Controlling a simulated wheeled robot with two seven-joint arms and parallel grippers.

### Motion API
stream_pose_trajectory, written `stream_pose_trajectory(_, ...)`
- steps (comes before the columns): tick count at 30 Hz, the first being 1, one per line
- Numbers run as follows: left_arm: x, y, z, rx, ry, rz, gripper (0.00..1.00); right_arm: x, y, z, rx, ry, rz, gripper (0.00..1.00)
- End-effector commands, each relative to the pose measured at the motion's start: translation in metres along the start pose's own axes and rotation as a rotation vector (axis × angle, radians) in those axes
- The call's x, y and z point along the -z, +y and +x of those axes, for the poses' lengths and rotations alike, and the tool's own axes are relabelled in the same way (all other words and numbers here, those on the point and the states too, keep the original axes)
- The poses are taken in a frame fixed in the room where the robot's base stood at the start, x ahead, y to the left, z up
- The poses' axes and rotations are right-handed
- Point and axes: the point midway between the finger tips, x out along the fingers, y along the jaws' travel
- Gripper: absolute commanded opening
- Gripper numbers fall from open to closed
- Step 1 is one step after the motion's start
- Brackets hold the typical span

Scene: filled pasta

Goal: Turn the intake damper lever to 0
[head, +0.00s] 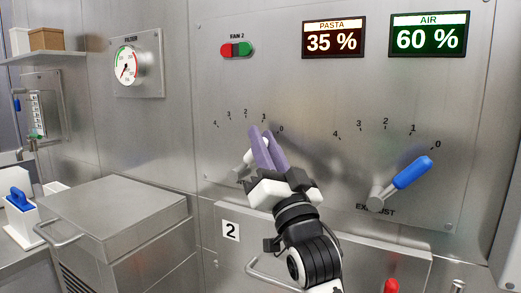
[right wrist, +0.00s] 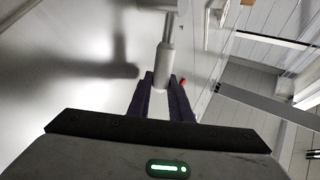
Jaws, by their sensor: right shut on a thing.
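The intake damper lever has a white handle (head: 254,153), seen in the head view on the steel panel below a scale from 4 to 0. It slants up and right, toward the 0 end (head: 281,128). My gripper hides part of it, so I cannot tell the exact mark. My right gripper (head: 262,137), with purple fingers, is shut on the handle. In the right wrist view the pale handle (right wrist: 165,62) lies between the fingertips (right wrist: 161,82). My left gripper is not in view.
The exhaust lever with a blue handle (head: 411,172) stands to the right, pointing near its 0. A numbered door (head: 231,231) with a bar handle is below. Displays read pasta 35 % (head: 333,42) and air 60 % (head: 428,40). A steel box (head: 115,210) stands at left.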

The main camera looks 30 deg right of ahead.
Motion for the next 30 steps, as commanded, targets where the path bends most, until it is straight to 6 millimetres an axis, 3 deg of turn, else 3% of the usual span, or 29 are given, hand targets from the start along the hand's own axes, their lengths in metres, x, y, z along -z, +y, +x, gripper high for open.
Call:
stream_pose_trajectory(13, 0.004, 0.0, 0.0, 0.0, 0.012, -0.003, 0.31, -0.001, 0.001, -0.001, -0.001, 0.006, 0.01, 0.0)
stream_pose_trajectory(14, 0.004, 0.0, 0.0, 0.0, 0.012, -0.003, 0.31, -0.001, 0.001, -0.001, -0.001, 0.006, 0.01, 0.22)
stream_pose_trajectory(15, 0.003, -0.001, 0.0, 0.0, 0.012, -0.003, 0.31, -0.001, 0.001, -0.001, -0.001, 0.006, 0.01, 0.26)
stream_pose_trajectory(25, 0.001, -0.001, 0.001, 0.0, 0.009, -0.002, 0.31, -0.001, 0.001, -0.004, 0.0, 0.007, 0.008, 0.26)
stream_pose_trajectory(30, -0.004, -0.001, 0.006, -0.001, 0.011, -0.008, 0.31, -0.003, 0.002, -0.029, -0.001, 0.006, 0.008, 0.26)
